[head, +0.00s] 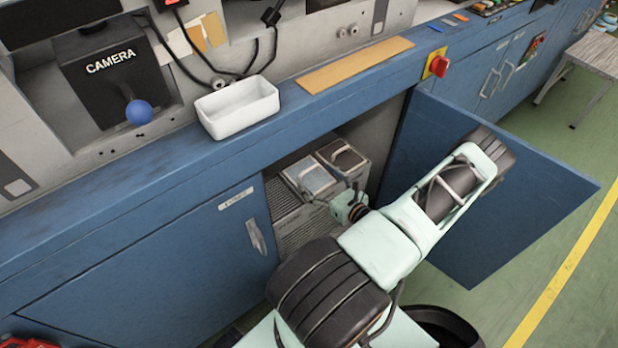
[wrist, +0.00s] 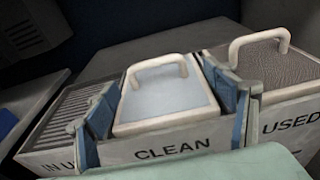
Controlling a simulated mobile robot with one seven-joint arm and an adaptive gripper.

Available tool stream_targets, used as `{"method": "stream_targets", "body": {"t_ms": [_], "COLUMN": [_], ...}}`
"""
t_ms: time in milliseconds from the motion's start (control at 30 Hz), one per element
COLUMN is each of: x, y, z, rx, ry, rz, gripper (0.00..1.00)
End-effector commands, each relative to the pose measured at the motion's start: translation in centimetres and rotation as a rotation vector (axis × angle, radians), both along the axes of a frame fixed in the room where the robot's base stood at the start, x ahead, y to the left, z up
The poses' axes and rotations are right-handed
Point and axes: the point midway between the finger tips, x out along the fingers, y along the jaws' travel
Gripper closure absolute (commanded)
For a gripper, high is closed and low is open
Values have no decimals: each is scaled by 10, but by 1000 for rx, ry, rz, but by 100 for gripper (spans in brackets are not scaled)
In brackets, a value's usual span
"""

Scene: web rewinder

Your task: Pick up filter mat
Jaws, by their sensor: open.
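A pale blue filter mat (wrist: 165,93) in a cream frame with a raised handle (wrist: 157,62) sits behind the label CLEAN in the wrist view. The head view shows it inside the open cabinet (head: 309,177). A second, grey-brown framed mat (wrist: 265,62) with a handle sits to its right, behind the label USED. My gripper (wrist: 168,112) is open, its blue-padded fingers left and right of the pale mat. Whether they touch its frame is unclear. In the head view my gripper (head: 350,207) reaches into the cabinet, its fingers mostly hidden.
A slotted grate (wrist: 75,108) left of the pale mat has no mat on it; its label starts "IN U". The open blue cabinet door (head: 545,205) stands right of my arm. A white tray (head: 238,107) rests on the ledge above the opening.

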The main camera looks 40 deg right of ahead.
Motion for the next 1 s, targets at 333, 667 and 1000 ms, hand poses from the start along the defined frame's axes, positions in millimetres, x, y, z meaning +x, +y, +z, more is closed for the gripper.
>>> {"method": "stream_targets", "body": {"t_ms": [333,667,1000], "x": [40,39,39], "y": [-1,-1,-1], "z": [-6,-5,-5], "rx": [-1,0,0], "ry": [1,1,0], "rz": [2,1,1], "gripper": [23,43,70]}}
